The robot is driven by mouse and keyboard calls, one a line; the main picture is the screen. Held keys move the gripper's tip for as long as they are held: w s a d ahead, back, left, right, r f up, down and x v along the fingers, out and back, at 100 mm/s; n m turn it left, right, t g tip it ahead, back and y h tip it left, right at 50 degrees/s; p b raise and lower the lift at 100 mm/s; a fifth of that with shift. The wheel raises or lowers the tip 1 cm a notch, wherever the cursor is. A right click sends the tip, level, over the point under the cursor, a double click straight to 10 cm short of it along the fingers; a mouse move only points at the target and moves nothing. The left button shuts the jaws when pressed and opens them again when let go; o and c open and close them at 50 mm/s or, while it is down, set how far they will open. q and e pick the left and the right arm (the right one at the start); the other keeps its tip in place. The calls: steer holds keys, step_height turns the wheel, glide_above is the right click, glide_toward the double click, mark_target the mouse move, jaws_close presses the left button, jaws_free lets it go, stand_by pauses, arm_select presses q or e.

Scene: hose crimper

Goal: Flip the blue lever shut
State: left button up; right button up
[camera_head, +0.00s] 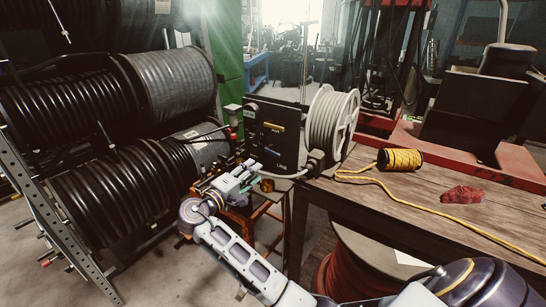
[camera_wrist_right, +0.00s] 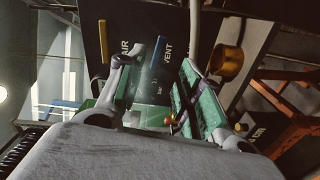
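The blue lever (camera_head: 277,150) is a short bar on the front of a black panel box (camera_head: 258,122), below a similar yellow bar (camera_head: 273,127). In the right wrist view the blue lever (camera_wrist_right: 158,52) shows beyond my fingertips, in the gap between them, with the yellow bar (camera_wrist_right: 103,38) to its left. The panel carries the words AIR and VENT. My right gripper (camera_head: 251,173) is just in front of the panel, below and left of the lever. In its wrist view the right gripper (camera_wrist_right: 152,78) has its green-padded fingers wide apart, apparently with nothing held. My left gripper is not in view.
A white hose reel (camera_head: 331,122) stands right of the panel. A brass cylinder (camera_wrist_right: 228,60) sits close beside the right-hand finger. The wooden table (camera_head: 440,216) holds a yellow cord spool (camera_head: 400,159) and a red cloth-like lump (camera_head: 462,194). Black hose rolls (camera_head: 100,190) fill the left.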

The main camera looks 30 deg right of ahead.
mark_target(274, 155)
steer(key=x, duration=1)
steer(key=shift+w+d, duration=0.1)
steer(key=shift+d, duration=0.25)
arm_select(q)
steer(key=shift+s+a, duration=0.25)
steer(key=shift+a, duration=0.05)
arm_select(e)
steer(key=shift+x, duration=0.9)
steer(key=c, duration=0.7)
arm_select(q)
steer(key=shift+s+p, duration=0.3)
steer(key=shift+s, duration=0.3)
arm_select(e)
jaws_close()
